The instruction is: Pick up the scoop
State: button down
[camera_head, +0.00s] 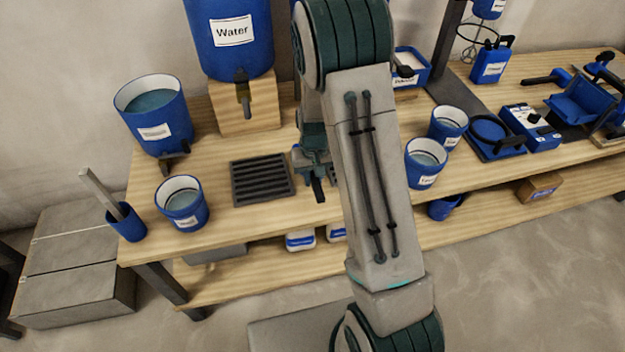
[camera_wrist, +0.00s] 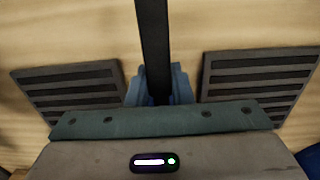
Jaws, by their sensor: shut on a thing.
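In the wrist view a long dark bar (camera_wrist: 153,40), which looks like the scoop's handle, runs from the top edge down between the fingers of my gripper (camera_wrist: 158,90). My gripper is shut on it. The scoop's bowl cannot be made out. In the head view my gripper (camera_head: 312,160) is low over the workbench (camera_head: 215,208), partly hidden by my arm. A small dark end (camera_head: 318,190) of the held thing shows below it. I cannot tell whether it still touches the bench.
A dark slatted rack (camera_head: 262,179) lies left of my gripper; the wrist view shows slatted racks on both sides. A Water tank (camera_head: 230,40) stands behind. Two blue cups (camera_head: 426,163) stand right.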

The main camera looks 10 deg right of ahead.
notch_tip(320, 180, up, 2)
jog(key=shift+r, duration=0.2)
jog(key=s+d+r, duration=0.4)
jog(key=d+r, duration=0.2)
jog(key=d, duration=0.4)
jog(key=shift+s+d+r, duration=0.15)
jog(key=shift+s+d, duration=0.15)
jog(key=shift+d, duration=0.05)
jog(key=shift+p, duration=0.3)
jog(key=w+a+p, duration=0.1)
jog(key=a+p, duration=0.2)
jog(key=w+a+r+p, duration=0.1)
jog(key=a+p, duration=0.2)
jog(key=w+a+r+p, duration=0.1)
jog(key=a+p, duration=0.2)
jog(key=shift+w+a+r+p, duration=0.1)
jog(key=shift+w+a+p, duration=0.05)
jog(key=shift+a+p, duration=0.25)
jog(key=shift+w+a+f, duration=0.1)
jog(key=shift+a+f, duration=0.1)
jog(key=shift+a, duration=0.3)
